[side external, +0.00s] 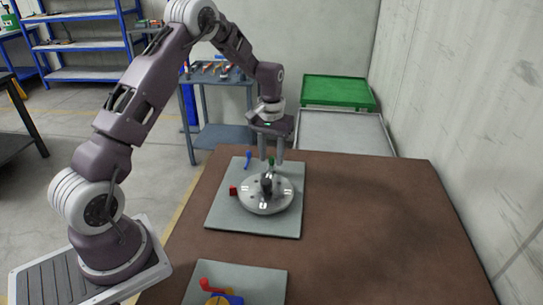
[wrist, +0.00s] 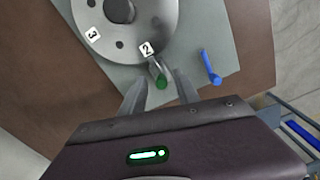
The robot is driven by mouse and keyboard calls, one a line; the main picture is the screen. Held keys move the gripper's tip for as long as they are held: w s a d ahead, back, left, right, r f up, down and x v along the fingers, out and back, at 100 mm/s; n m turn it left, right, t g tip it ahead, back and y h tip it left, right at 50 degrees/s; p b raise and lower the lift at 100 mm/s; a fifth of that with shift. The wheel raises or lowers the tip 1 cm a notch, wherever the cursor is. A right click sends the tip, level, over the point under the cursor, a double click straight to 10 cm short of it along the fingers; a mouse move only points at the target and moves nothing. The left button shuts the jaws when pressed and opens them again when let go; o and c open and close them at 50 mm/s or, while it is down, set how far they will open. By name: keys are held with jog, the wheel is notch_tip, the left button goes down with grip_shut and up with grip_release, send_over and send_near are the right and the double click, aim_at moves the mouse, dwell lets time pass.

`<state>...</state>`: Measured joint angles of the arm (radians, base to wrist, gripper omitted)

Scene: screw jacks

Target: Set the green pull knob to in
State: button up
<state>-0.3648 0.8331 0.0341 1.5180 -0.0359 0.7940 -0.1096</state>
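The green pull knob (wrist: 161,81) sits at the edge of the grey round disc (wrist: 120,50), beside the label "2". A short pale stem shows between its green end and the disc in the wrist view. My gripper (wrist: 160,80) is open, with one finger on each side of the green knob and a visible gap to it. In the side external view my gripper (side external: 271,158) points down at the far side of the disc (side external: 265,205), and the green knob (side external: 270,162) shows small between the fingers.
The disc stands on a grey plate (side external: 225,215) on the brown table (side external: 370,220). A blue handle (side external: 248,160) is left of my gripper, and a red block (side external: 233,190) is at the disc's left. Another plate (side external: 260,272) with red, blue and yellow parts is nearer. The table's right side is clear.

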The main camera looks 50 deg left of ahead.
aim_at(272, 158)
notch_tip(272, 158, up, 7)
jog(key=shift+f, duration=0.2)
jog(key=shift+d+r, duration=0.1)
jog(key=s+d+r+m+t, duration=0.3)
jog(key=s+d+r, duration=0.85)
jog(key=r, duration=0.35)
jog(key=s+d+m+t, duration=0.1)
jog(key=s+d, duration=0.2)
jog(key=s, duration=0.6)
jog(key=s+d+m+t, duration=0.1)
jog(key=s+d+m, duration=0.1)
jog(key=s, duration=0.7)
jog(key=shift+s+d+r+t, duration=0.15)
jog(key=shift+d+t, duration=0.15)
jog(key=shift+d, duration=0.2)
